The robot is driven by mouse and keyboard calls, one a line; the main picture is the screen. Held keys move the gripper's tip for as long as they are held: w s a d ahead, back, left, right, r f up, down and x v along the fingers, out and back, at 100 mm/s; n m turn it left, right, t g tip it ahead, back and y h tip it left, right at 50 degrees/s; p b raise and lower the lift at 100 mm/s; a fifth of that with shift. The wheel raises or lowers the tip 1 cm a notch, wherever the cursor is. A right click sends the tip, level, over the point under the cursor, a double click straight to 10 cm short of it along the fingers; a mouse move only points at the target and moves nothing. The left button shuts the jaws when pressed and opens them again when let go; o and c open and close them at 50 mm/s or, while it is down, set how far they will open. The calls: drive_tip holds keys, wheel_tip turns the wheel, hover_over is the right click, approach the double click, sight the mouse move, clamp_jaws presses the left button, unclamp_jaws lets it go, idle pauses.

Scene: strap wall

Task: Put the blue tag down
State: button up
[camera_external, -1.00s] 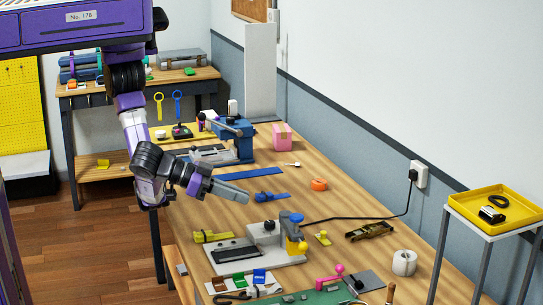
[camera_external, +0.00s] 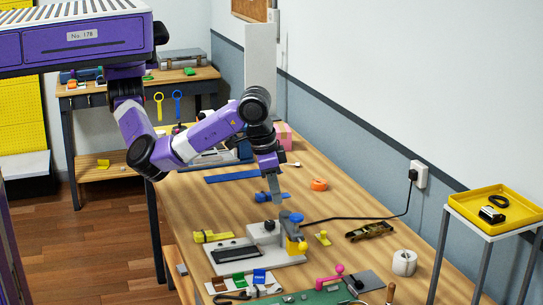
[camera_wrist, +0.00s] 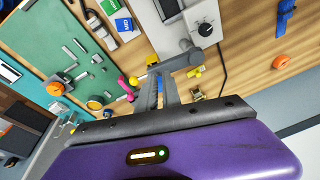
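The blue tag (camera_external: 259,276) lies on a white card at the front of the bench, beside green tags. It also shows in the wrist view (camera_wrist: 124,24), at the upper left. My gripper (camera_external: 274,196) points down over the bench, behind the grey press, well apart from that tag. In the wrist view its two grey fingers (camera_wrist: 160,82) stand a little apart. Some blue shows between them; it looks like the press's blue knob beyond. I see no tag clearly held.
The press (camera_external: 262,250) has a blue knob (camera_external: 296,217) and a yellow end close to my gripper. A blue clip-like piece (camera_external: 262,197), an orange roll (camera_external: 318,184) and a yellow piece (camera_external: 323,238) lie nearby. A black cord runs to the wall.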

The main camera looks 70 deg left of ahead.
drive_tip(key=s+d+f+m+g, duration=0.1)
drive_tip(key=s+d+m+g, duration=0.15)
drive_tip(key=s, duration=0.25)
hover_over(259, 275)
drive_tip(key=shift+n, duration=0.35)
drive_tip(key=f, duration=1.3)
drive_tip(key=shift+w+b, duration=0.3)
drive_tip(key=shift+b, duration=0.05)
wheel_tip(259, 275, down, 6)
drive_tip(key=shift+r, duration=0.2)
clamp_jaws()
drive_tip(key=shift+r, duration=0.1)
